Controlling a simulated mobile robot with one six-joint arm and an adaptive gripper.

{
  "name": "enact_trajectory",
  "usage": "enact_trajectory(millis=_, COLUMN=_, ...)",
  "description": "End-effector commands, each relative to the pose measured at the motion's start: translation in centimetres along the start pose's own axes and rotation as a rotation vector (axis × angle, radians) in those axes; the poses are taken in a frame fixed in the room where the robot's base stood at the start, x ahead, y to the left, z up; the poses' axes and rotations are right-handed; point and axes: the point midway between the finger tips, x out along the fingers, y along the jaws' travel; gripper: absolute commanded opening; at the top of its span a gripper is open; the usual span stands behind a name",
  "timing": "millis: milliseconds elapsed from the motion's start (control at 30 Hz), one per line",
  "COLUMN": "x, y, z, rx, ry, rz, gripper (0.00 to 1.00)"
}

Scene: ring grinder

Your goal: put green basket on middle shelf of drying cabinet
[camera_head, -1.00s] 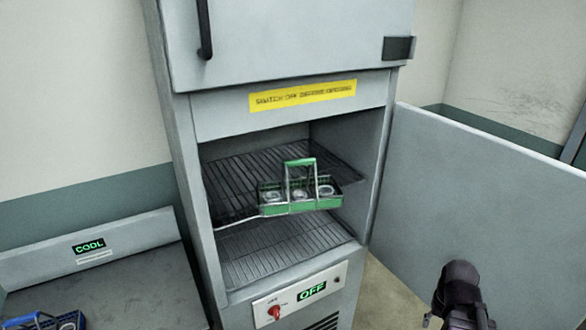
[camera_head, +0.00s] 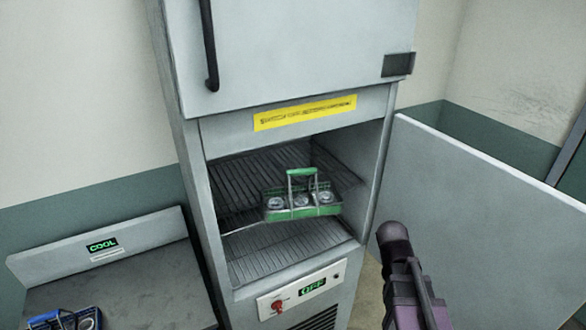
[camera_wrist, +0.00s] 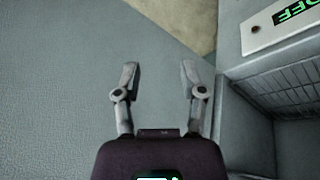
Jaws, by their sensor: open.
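The green basket (camera_head: 275,214) holds round pieces and its handle stands upright. It sits at the front of the upper wire shelf (camera_head: 240,180) in the drying cabinet's (camera_head: 215,270) open compartment. Its front seems to reach the shelf's front edge; I cannot tell whether it overhangs. My gripper (camera_wrist: 158,70) is open and empty in the wrist view, with the grey open door behind its fingers. In the head view my dark arm end is right of the opening, apart from the basket. The fingertips cannot be made out there.
The cabinet's lower door (camera_head: 480,190) stands open to the right, close to my arm. A lower wire shelf (camera_head: 270,252) is empty. The upper door (camera_head: 300,50) is shut. A blue basket (camera_head: 75,320) sits on the COOL bench (camera_head: 150,285) at lower left.

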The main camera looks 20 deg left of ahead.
Motion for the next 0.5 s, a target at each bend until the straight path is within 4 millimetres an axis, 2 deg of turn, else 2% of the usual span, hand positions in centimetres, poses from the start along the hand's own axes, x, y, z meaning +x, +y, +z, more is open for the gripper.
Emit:
enact_trajectory(millis=33, x=-2.1, y=-1.0, z=-1.0, rx=-0.005, ry=0.028, rz=0.014, gripper=0.53)
enact_trajectory(millis=267, x=-8.0, y=-5.8, z=-3.6, rx=0.003, ry=0.174, rz=0.066, gripper=0.53)
enact_trajectory(millis=500, x=-14.9, y=-11.5, z=-5.5, rx=0.009, ry=0.341, rz=0.083, gripper=0.53)
